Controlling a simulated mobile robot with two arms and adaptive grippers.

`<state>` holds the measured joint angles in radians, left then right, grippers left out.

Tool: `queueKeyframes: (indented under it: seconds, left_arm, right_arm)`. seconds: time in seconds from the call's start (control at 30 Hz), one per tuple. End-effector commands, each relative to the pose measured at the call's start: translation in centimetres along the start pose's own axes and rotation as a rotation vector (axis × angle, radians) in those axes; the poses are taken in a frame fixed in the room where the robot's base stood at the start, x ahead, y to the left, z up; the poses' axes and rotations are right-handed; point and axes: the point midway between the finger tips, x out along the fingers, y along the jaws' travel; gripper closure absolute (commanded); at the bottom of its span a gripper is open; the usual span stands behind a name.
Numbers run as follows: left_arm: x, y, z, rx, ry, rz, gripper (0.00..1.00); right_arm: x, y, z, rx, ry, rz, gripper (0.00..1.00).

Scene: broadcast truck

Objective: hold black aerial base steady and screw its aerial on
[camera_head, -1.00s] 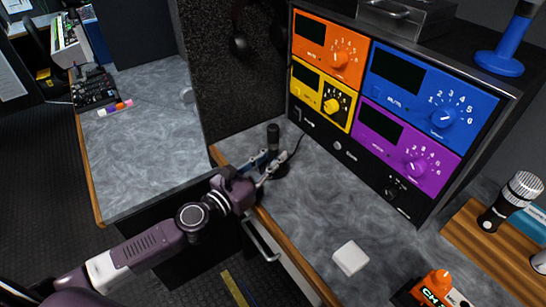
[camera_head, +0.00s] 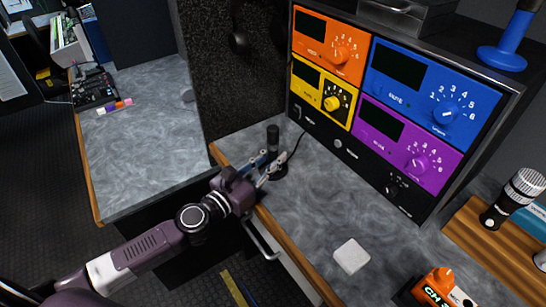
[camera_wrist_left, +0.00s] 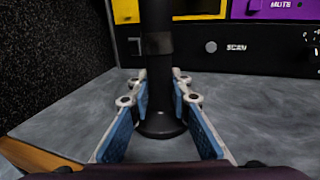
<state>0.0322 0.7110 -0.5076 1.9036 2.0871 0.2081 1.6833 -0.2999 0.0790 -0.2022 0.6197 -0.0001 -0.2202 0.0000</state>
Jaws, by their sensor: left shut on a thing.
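The black aerial base (camera_head: 278,172) stands upright on the grey counter, near its front edge, with a cable running from it toward the rack. A black upright shaft (camera_head: 273,137) rises from it. It also shows in the left wrist view (camera_wrist_left: 158,60), with a wider collar and a round foot (camera_wrist_left: 160,125). My left gripper (camera_head: 270,165) is around the lower shaft just above the foot. Its blue-padded fingers show on both sides in the left wrist view (camera_wrist_left: 158,98). Whether a separate aerial is on top cannot be told. My right gripper is not in view.
A rack with orange, yellow, blue and purple panels (camera_head: 385,95) stands behind the base. A microphone (camera_head: 513,198) stands on a wooden board. The counter between is clear.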

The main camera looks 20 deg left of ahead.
Motion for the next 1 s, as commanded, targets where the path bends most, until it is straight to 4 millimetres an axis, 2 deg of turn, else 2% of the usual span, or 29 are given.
queueKeyframes:
  seconds: [0.1,0.13,0.3,0.67,0.77,1.0]
  left_arm:
    - [0.0,0.0,-0.2,0.000,-0.003,0.000,1.00]
    - [0.0,0.0,0.0,0.001,-0.003,0.000,0.79]
    - [0.0,0.0,-0.1,0.001,-0.002,0.000,0.62]
    - [-0.4,-0.1,-0.4,-0.001,0.003,-0.001,0.62]
    - [-1.2,-0.1,-0.4,-0.003,0.004,-0.001,0.62]
    - [-4.7,-0.1,-0.4,-0.006,0.002,0.000,0.62]
  right_arm:
    - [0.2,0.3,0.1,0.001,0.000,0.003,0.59]
    - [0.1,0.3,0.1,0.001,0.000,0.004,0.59]
    - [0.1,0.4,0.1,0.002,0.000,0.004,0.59]
    - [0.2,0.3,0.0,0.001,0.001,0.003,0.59]
    - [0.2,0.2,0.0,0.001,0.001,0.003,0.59]
    - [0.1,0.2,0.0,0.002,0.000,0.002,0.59]
